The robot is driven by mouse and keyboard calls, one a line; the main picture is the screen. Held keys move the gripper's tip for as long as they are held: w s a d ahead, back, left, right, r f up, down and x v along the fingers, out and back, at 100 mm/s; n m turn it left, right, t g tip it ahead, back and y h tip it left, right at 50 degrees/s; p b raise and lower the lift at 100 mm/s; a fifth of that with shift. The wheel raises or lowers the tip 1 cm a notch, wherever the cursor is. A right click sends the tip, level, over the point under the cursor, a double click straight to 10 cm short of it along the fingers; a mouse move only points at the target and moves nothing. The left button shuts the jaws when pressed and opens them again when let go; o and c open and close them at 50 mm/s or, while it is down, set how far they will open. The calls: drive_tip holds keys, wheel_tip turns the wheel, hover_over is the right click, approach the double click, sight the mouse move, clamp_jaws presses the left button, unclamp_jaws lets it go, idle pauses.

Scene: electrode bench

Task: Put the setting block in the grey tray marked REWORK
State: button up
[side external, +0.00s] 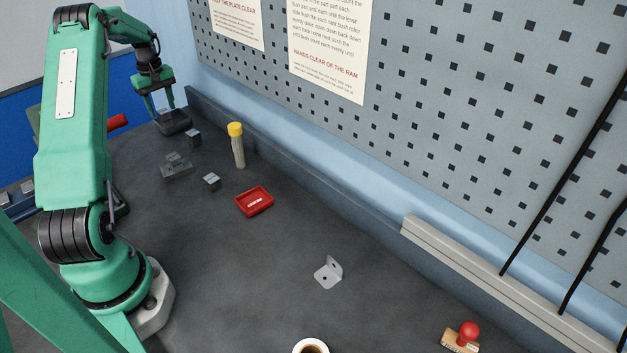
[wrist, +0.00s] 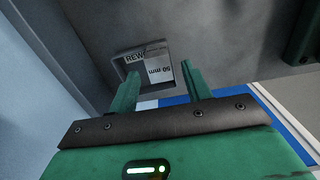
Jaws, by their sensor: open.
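The grey tray (side external: 174,124) sits at the far end of the bench, right under my gripper (side external: 162,106). In the wrist view the tray (wrist: 122,66) shows the letters "REW" on its label, the rest being covered. A pale block marked "50 mm" (wrist: 160,74), apparently the setting block, lies inside the tray outline, between and beyond my fingertips (wrist: 160,69). My gripper is open, with its fingers apart on either side of the block in that view. Whether they touch it I cannot tell. In the side view the block is not clear.
A small grey block (side external: 194,137) stands near the tray, another (side external: 212,182) nearer. A clear stand (side external: 176,171) lies between. A yellow-capped tube (side external: 237,150) and a red tray (side external: 254,203) are to the right. A metal bracket (side external: 329,273) lies on open bench.

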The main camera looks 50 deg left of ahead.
sight(163, 110)
wheel_tip(163, 110, up, 10)
drive_tip(key=shift+r, duration=0.25)
idle(0.7)
drive_tip(key=w+d+r+m+t, duration=0.1)
drive_tip(key=d+r+m, duration=0.25)
drive_tip(key=d, duration=0.55)
drive_tip(key=w+d+r+m+y, duration=0.15)
drive_tip(key=d+r, duration=0.25)
drive_tip(key=d, duration=0.5)
drive_tip(key=w+d+r+m+t, duration=0.1)
drive_tip(key=w+d+r+m, duration=0.2)
drive_tip(key=d, duration=0.6)
drive_tip(key=s+d+f+m+t, duration=0.1)
drive_tip(key=s+d+m, duration=0.4)
drive_tip(key=s+d, duration=0.3)
drive_tip(key=s+d+f+m+t+h, duration=0.1)
drive_tip(key=s+d+m, duration=0.4)
drive_tip(key=d, duration=0.8)
drive_tip(key=s+f+t, duration=0.1)
drive_tip(key=s, duration=0.2)
drive_tip(key=shift+d+f+t, duration=0.2)
drive_tip(key=shift+d+t, duration=0.05)
drive_tip(key=shift+t, duration=0.05)
